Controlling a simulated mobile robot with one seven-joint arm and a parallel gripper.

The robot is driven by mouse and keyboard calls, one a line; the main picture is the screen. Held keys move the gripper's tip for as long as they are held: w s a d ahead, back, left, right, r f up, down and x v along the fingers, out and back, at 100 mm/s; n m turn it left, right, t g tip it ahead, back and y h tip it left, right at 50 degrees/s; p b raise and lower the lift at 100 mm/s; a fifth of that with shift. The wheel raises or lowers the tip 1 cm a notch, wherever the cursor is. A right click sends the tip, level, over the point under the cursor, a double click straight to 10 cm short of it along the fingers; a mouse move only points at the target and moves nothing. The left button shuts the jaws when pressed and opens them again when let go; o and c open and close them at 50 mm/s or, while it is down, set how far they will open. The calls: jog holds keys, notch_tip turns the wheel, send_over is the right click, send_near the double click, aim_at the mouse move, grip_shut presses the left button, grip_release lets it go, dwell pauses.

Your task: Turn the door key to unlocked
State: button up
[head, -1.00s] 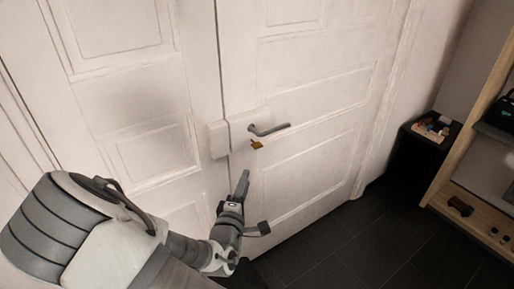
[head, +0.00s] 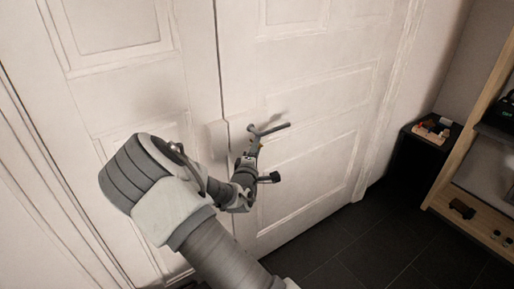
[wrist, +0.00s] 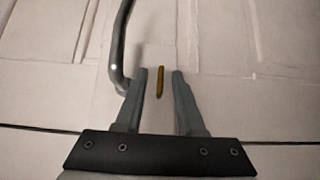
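The brass key (wrist: 160,82) shows in the wrist view as a thin upright strip, edge-on, between the two fingers of my gripper (wrist: 160,76). A gap shows on each side of it, so the fingers are open around the key and seem not to touch it. In the head view my gripper (head: 254,147) is at the white door (head: 305,155), just below the grey lever handle (head: 270,129). There the gripper mostly hides the key. The handle (wrist: 116,50) also shows in the wrist view, close to the left finger.
A black cabinet (head: 415,165) with small items on top and a wooden shelf (head: 468,130) stand at the right. The dark tiled floor (head: 350,250) is clear.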

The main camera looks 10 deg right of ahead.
jog(key=shift+w+d, duration=0.1)
jog(key=shift+w, duration=0.2)
grip_shut()
